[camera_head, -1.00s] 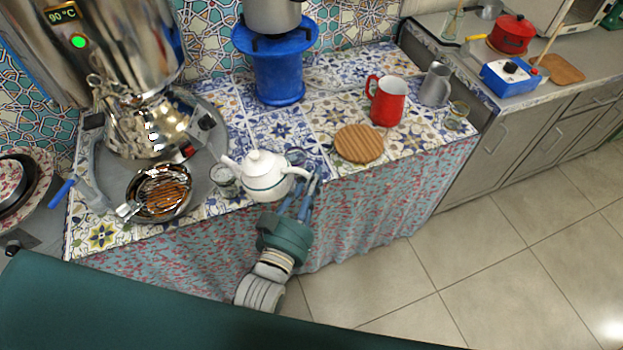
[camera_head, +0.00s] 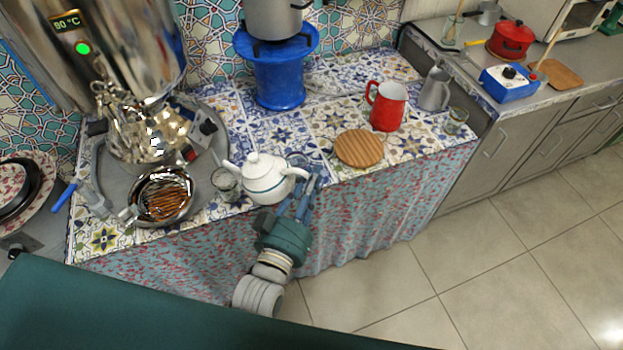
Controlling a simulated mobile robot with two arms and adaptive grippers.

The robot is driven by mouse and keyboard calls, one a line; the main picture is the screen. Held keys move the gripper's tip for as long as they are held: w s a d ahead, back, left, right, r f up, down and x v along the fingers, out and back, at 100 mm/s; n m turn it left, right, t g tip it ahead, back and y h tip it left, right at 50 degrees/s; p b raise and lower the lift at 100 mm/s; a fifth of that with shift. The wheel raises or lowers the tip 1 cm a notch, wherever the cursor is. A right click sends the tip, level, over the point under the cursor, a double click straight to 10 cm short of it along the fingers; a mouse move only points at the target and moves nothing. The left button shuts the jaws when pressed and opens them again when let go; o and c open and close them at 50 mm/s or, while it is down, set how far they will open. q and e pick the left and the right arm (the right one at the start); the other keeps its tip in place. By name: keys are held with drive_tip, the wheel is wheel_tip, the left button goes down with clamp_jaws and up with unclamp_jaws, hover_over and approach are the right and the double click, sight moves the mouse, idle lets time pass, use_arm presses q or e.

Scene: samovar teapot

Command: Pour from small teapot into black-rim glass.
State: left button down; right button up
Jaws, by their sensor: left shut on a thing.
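The small white teapot (camera_head: 265,177) with a dark band stands out near the front edge of the tiled table, looking upright. Its spout points left, over or beside a small glass (camera_head: 226,184). I cannot tell whether its base touches the table. My left gripper (camera_head: 304,184) is shut on the teapot's handle at its right side; the fingers partly hide the handle. The small glass stands just left of the teapot, with a rim that looks dark. A second small glass (camera_head: 456,121) stands at the table's right end. My right gripper is not in view.
A large samovar (camera_head: 130,60) stands on a grey tray at the left, with a metal strainer bowl (camera_head: 163,196) in front. A wooden coaster (camera_head: 359,148), red mug (camera_head: 387,106), grey pitcher (camera_head: 435,90) and blue stand (camera_head: 278,80) are to the right and behind.

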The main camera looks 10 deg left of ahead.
use_arm(q)
drive_tip(key=shift+a+r+n+p, duration=0.15)
drive_tip(key=shift+r+n+p, duration=0.25)
drive_tip(key=shift+r, duration=0.6)
drive_tip(key=shift+w+a+r+n+p, duration=0.1)
drive_tip(key=shift+a+r+n+p, duration=0.15)
drive_tip(key=shift+r, duration=0.4)
drive_tip(key=shift+a+r+n+p, duration=0.1)
drive_tip(key=shift+r+n+p, duration=0.2)
drive_tip(key=shift+r, duration=0.3)
idle(1.5)
drive_tip(key=shift+a+r+n+p, duration=0.35)
drive_tip(key=shift+r+n+p, duration=0.3)
drive_tip(key=shift+p, duration=0.5)
idle(3.1)
